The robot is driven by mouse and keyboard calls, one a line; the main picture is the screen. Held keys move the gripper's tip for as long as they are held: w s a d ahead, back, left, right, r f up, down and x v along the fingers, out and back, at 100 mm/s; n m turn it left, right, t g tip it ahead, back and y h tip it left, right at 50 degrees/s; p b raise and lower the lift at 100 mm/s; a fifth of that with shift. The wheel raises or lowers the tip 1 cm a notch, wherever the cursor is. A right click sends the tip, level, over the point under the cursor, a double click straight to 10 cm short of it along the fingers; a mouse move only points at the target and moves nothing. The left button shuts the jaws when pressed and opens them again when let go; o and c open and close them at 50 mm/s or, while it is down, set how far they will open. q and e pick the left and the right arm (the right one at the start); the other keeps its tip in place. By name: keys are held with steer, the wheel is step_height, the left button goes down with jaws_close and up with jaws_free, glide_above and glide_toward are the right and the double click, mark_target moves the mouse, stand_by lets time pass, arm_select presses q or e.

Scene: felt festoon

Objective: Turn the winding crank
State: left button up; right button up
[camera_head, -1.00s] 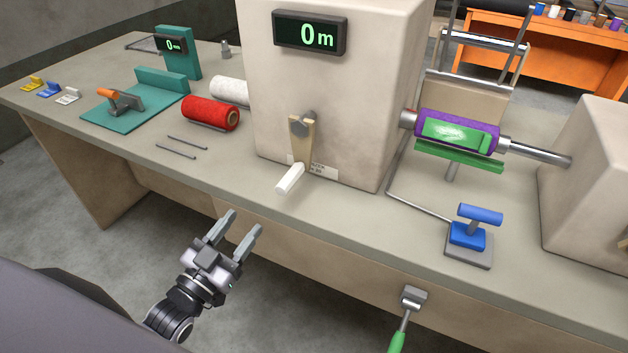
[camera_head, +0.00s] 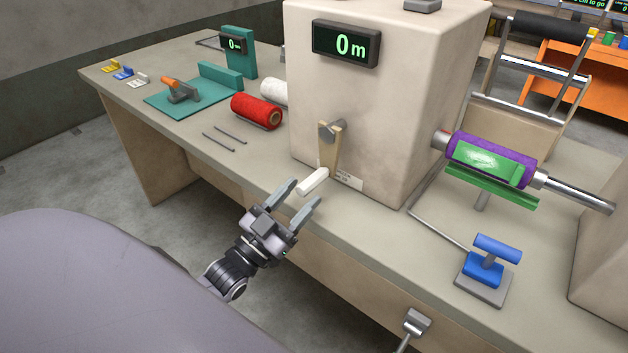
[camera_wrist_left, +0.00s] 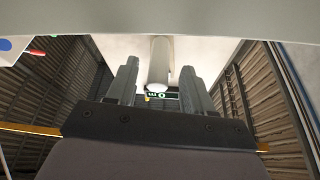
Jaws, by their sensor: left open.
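The winding crank (camera_head: 329,149) is a tan arm on the front of a beige machine housing (camera_head: 375,130), with a white handle (camera_head: 312,181) at its lower end sticking out toward me. The display (camera_head: 346,44) on the housing reads 0 m. My left gripper (camera_head: 305,194) is open, its two fingers pointing at the white handle, just in front of it. In the left wrist view, the white handle (camera_wrist_left: 160,62) shows between and beyond the fingers (camera_wrist_left: 158,85). I cannot tell whether the fingers touch it. My right gripper does not show.
A red spool (camera_head: 256,110) and a teal mat (camera_head: 190,100) with an orange-handled tool lie to the left on the table. A purple roller (camera_head: 490,147) and a blue-handled lever (camera_head: 486,262) are to the right. The table's front edge runs below the crank.

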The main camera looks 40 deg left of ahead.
mark_target(312, 183)
arm_select(q)
steer(key=shift+x, duration=2.1)
jaws_close()
